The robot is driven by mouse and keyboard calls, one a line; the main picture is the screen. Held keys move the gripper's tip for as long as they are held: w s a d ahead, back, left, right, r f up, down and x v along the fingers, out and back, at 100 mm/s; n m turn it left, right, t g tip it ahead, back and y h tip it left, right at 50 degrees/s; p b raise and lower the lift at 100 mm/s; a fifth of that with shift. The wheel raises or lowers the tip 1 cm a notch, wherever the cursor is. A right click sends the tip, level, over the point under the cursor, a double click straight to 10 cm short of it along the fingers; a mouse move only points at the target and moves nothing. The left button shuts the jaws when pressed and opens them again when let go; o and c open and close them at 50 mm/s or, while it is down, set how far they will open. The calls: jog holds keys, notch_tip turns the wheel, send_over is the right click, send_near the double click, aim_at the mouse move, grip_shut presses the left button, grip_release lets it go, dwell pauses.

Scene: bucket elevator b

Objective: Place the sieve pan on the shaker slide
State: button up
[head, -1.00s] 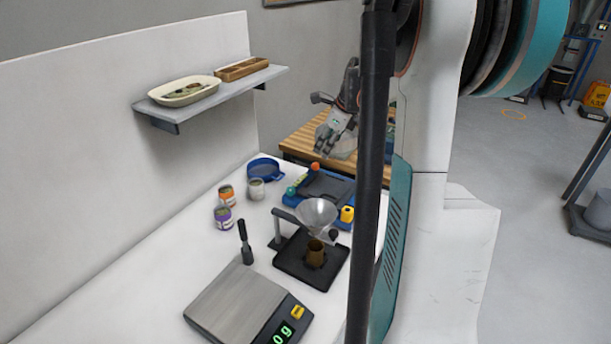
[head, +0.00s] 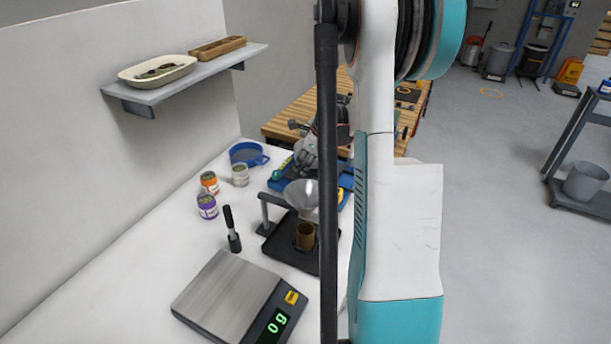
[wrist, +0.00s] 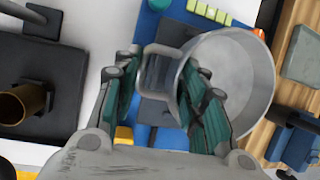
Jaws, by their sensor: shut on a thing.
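In the wrist view, a round grey sieve pan (wrist: 235,80) hangs at the right with its loop handle between the fingers of my gripper (wrist: 160,65). The gripper is shut on that handle. The pan is over part of the shaker (wrist: 150,28), which has a blue base and a dark slide (wrist: 152,108). The pan and fingers hide much of the slide, so I cannot tell whether they touch. In the head view, my gripper (head: 306,158) is low over the shaker (head: 280,182), behind the funnel. The pan is not clear there.
A funnel (head: 300,194) on a black stand with a brown cup (head: 305,236) is close in front. A blue pan (head: 248,153), two jars (head: 209,183), a grey tin (head: 240,175), a black-handled tool (head: 232,228) and a scale (head: 225,300) share the white bench.

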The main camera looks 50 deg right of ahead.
jog(key=shift+f+b, duration=0.5)
jog(key=shift+f, duration=1.75)
jog(key=shift+f, duration=0.1)
jog(key=o, duration=1.3)
jog(key=p+v, duration=0.2)
jog(key=v, duration=1)
jog(key=shift+p, duration=0.35)
